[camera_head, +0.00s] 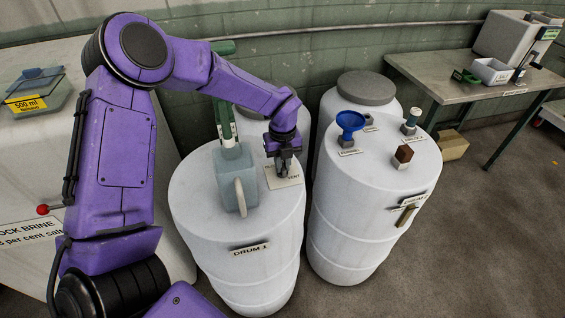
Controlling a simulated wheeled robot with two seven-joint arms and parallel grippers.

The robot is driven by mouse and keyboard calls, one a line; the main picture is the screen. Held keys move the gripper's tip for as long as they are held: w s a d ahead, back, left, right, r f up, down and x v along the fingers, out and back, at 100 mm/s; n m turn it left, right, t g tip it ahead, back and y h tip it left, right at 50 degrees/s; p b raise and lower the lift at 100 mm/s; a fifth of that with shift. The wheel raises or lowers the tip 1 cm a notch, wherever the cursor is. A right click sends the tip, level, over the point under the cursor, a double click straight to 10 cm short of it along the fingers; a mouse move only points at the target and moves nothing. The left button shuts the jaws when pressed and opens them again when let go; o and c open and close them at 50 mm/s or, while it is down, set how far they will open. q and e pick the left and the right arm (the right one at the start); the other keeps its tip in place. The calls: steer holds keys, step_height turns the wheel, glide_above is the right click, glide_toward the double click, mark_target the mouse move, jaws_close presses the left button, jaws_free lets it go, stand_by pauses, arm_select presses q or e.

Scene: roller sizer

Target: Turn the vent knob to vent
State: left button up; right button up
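My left gripper (283,170) points down at the top of the white drum labelled DRUM 1 (230,275). Its dark fingers are over a small pale plate (293,181) with lettering, of which VENT can be read. The vent knob cannot be made out; the fingers cover the middle of the plate. Whether they touch or grip anything is too small to tell. My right gripper is not in view.
A bench (440,90) stands at the back right.

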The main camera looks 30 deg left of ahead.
arm_select(q)
jaws_close()
steer(key=m+p, duration=0.1)
steer(key=m, duration=0.2)
steer(key=shift+r+m, duration=0.1)
steer(key=shift+m, duration=0.3)
steer(key=m+p, duration=0.2)
steer(key=m, duration=0.3)
steer(key=m+p, duration=0.2)
steer(key=m, duration=0.3)
steer(key=shift+m+p, duration=0.7)
steer(key=shift+m, duration=1.4)
